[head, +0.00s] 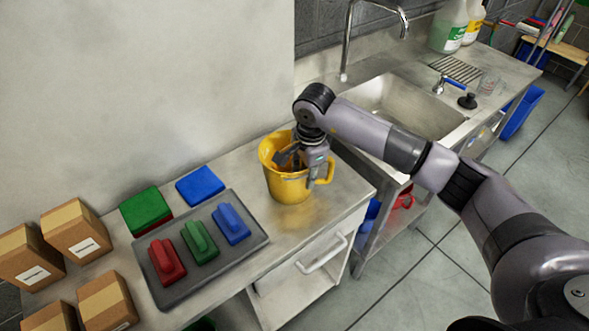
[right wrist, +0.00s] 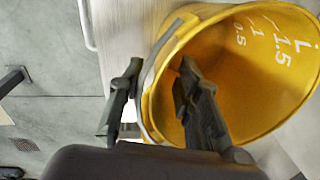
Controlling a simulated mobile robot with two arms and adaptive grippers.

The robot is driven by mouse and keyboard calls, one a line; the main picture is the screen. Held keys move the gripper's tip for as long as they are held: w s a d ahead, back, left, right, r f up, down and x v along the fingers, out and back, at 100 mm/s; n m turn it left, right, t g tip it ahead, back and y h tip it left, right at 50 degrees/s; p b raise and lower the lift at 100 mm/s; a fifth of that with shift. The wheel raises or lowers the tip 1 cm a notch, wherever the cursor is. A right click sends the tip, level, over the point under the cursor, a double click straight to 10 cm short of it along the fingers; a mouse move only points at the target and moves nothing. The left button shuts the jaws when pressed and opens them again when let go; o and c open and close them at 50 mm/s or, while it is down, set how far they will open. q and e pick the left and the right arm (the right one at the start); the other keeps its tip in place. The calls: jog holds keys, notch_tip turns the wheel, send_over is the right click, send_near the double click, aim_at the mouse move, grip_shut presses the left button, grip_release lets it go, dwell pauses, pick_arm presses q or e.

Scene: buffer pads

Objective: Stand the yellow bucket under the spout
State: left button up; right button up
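The yellow bucket (head: 290,190) stands upright on the counter, left of the sink (head: 425,115). Its handle shows at its right side. It also shows in the right wrist view (right wrist: 250,90), with white volume marks inside. My right gripper (head: 305,160) is at the bucket's right rim. In the right wrist view its fingers (right wrist: 162,80) straddle the bucket wall, one inside and one outside, with a gap visible between them. The curved metal spout (head: 403,28) rises behind the sink, well to the right of the bucket. My left gripper is out of view.
A grey tray (head: 254,238) with red, green and blue pads lies left of the bucket. Cardboard boxes (head: 77,232) stand farther left. A blue lever (head: 455,83), black stopper (head: 468,101) and bottles (head: 449,25) are beyond the sink. My right arm crosses before the basin.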

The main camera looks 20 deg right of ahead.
jog(key=shift+c, duration=0.2)
grip_shut()
dwell(0.7)
